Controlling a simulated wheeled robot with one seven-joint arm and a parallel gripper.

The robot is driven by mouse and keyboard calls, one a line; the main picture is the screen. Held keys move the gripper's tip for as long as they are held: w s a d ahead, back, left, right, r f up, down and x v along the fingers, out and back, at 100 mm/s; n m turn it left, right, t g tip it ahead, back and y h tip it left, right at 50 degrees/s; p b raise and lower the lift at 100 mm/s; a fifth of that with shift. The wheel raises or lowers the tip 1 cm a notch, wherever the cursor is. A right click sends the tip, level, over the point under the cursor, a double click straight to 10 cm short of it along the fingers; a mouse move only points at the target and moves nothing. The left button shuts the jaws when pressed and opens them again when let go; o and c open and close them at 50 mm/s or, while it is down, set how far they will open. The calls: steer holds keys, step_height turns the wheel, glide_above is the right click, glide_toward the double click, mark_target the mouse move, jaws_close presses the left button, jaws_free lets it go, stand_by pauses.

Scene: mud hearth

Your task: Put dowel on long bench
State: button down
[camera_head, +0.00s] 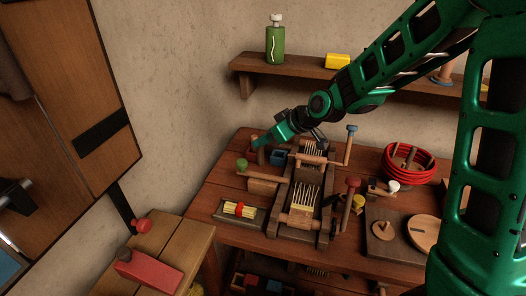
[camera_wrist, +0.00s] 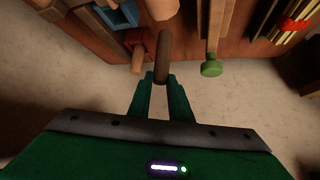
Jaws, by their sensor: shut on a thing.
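My gripper (camera_wrist: 160,84) is shut on a dark brown dowel (camera_wrist: 162,56), which sticks out beyond the fingertips in the wrist view. In the head view my gripper (camera_head: 258,142) is over the back left part of a wooden bench (camera_head: 222,184), near its wall side. The dowel is hard to make out there, largely hidden by the gripper. A second wooden bench (camera_head: 196,238) stands at the lower left; I cannot tell which is called the long bench.
A wooden frame with rows of spikes (camera_head: 306,200) fills the bench's middle. A red block (camera_head: 148,272) lies on the lower left bench. A shelf (camera_head: 300,72) runs along the wall.

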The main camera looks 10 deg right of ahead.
mark_target(263, 150)
steer(key=shift+s+f, duration=0.1)
steer(key=shift+f, duration=1.8)
steer(key=c, duration=1.6)
jaws_free()
steer(key=v, duration=1.2)
